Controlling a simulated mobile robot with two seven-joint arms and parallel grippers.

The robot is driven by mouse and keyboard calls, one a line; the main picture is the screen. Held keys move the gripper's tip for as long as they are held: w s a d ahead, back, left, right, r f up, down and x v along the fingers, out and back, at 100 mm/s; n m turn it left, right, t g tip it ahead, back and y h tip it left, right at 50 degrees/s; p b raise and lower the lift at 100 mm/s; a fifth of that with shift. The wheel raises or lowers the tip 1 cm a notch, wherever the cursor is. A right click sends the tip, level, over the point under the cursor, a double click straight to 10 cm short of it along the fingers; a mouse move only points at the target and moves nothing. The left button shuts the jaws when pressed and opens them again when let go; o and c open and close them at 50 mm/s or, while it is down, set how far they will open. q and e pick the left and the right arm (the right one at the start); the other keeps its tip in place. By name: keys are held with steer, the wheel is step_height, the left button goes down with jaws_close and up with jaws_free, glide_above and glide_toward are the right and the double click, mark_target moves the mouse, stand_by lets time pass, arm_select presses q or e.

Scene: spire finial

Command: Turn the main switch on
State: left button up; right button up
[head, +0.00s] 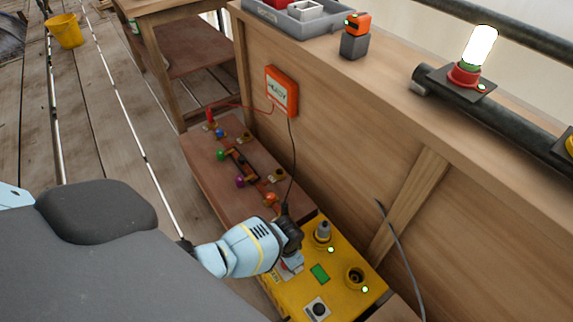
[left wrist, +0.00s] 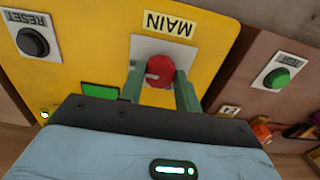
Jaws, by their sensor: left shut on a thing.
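The main switch is a red round knob (left wrist: 160,71) on a pale plate, below a "MAIN" label (left wrist: 170,24) in the left wrist view. It sits on a yellow box (head: 338,287); in the head view my gripper hides the knob. My left gripper (left wrist: 160,82) is shut on the knob, one finger on each side of it. It also shows in the head view (head: 291,262), at the box's left side. A small pale mark shows on the knob's left; I cannot tell which setting it points to. My right gripper is not in view.
A black reset button (left wrist: 33,42) and a green button (left wrist: 277,78) flank the switch. A brown board (head: 215,170) with coloured knobs lies behind. A wooden wall (head: 340,150) rises to the right.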

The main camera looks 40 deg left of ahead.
arm_select(q)
steer(key=o, duration=1)
steer(key=shift+r, duration=0.1)
steer(key=shift+r+p, duration=0.3)
steer(key=shift+r, duration=0.05)
step_height(320, 180, up, 6)
steer(key=p, duration=0.3)
steer(key=shift+r+p, duration=0.35)
steer(key=shift+r, duration=0.1)
steer(key=shift+s, duration=0.1)
